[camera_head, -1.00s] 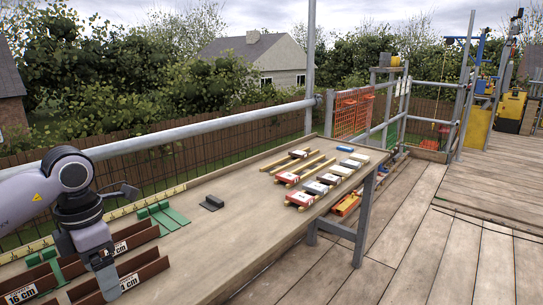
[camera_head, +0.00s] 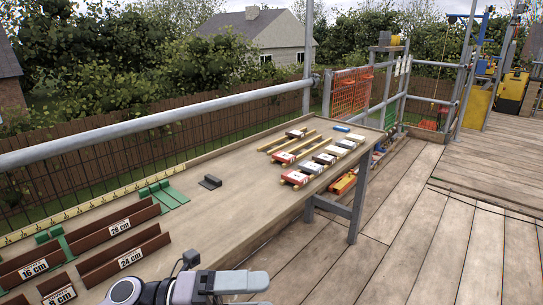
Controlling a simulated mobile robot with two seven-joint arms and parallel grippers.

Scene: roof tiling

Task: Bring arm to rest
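My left arm comes in at the bottom edge, low in front of the workbench (camera_head: 250,185). My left gripper (camera_head: 262,283) points right near the bench's front edge. Its fingers are seen from an angle that hides whether they are open or shut, and I see nothing held in it. My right gripper is not in view. Brown tile holders labelled 16 cm (camera_head: 32,268), 28 cm (camera_head: 118,226), 24 cm (camera_head: 128,258) and 8 cm (camera_head: 58,296) stand at the left end of the bench. Green pieces (camera_head: 163,193) lie beside them.
A small dark piece (camera_head: 210,182) lies mid-bench. Wooden strips and several packs (camera_head: 324,158) lie at the far right end. A metal rail (camera_head: 150,122) runs behind the bench.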

